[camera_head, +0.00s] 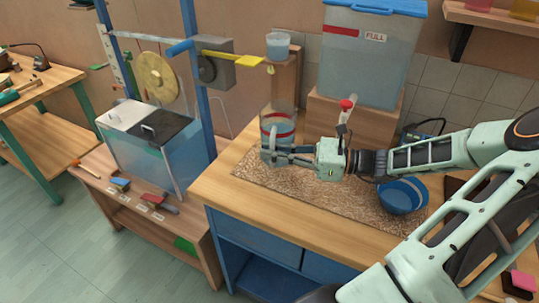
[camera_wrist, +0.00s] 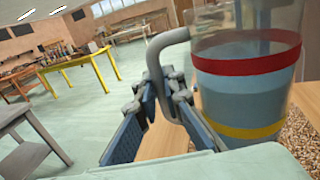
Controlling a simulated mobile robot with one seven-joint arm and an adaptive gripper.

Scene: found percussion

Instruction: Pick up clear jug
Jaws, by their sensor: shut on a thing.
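The clear jug (camera_head: 281,112) stands upright at the left part of the brown mat on the wooden bench, with a red band visible. In the wrist view the jug (camera_wrist: 246,85) fills the right side, holding bluish liquid, with red and yellow bands and a grey handle (camera_wrist: 168,40). My gripper (camera_head: 274,157) reaches in from the right at the jug's near side. In the wrist view my gripper (camera_wrist: 168,90) has its fingers closed around the lower handle. I cannot tell whether the jug touches the mat.
A blue bowl (camera_head: 402,196) sits on the mat (camera_head: 335,197) to the right, below my arm. A large tank marked FULL (camera_head: 365,60) stands on a wooden block behind. A yellow lever (camera_head: 232,57) and a small clear cup (camera_head: 278,45) are above the jug. A glass tank (camera_head: 150,150) stands left.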

